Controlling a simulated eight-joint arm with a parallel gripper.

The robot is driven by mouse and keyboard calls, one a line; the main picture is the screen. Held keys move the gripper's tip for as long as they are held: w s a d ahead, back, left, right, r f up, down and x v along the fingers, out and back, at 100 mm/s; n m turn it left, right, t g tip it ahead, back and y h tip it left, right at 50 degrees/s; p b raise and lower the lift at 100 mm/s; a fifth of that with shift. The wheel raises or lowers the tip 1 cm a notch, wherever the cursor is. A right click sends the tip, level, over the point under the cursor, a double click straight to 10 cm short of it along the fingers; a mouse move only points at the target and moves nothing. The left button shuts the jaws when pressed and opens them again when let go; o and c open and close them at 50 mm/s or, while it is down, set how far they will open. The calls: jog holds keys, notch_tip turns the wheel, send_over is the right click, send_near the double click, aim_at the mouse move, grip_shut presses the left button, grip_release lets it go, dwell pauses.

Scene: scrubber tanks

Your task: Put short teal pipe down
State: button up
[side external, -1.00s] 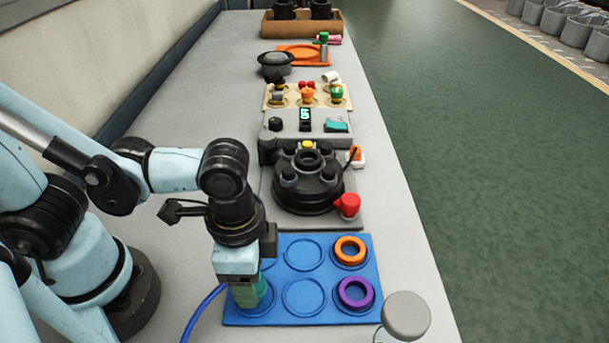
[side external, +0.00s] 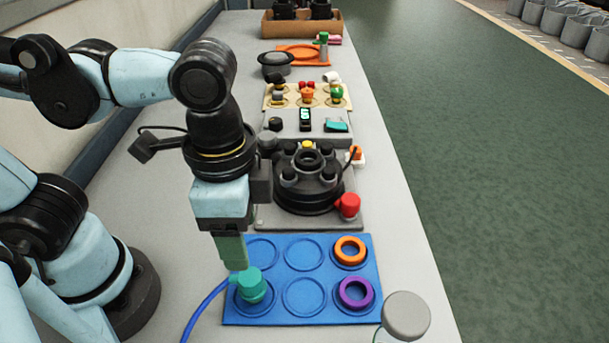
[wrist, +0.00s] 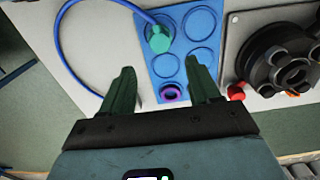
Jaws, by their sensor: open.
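The short teal pipe (side external: 251,287) stands in the front left ring of the blue tray (side external: 304,265). A blue hose or cable runs beside it. My gripper (side external: 232,252) is above and slightly left of the pipe in the side view, with green fingers pointing down. In the wrist view the fingers of my gripper (wrist: 160,88) are spread with nothing between them. The teal pipe (wrist: 160,38) shows beyond the fingertips, in a ring of the blue tray (wrist: 172,66).
An orange ring (side external: 350,251) and a purple ring (side external: 356,292) sit in the tray's right column. A dark round housing (side external: 307,190) with a red knob (side external: 348,205) stands behind the tray. A grey round-topped object (side external: 406,315) is at the front right.

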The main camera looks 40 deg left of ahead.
jog(key=w+a+n+t, duration=0.7)
jog(key=w+a+n, duration=0.2)
jog(key=a, duration=0.7)
jog(key=w, duration=0.2)
jog(key=shift+w+f, duration=0.35)
jog(key=shift+f, duration=0.05)
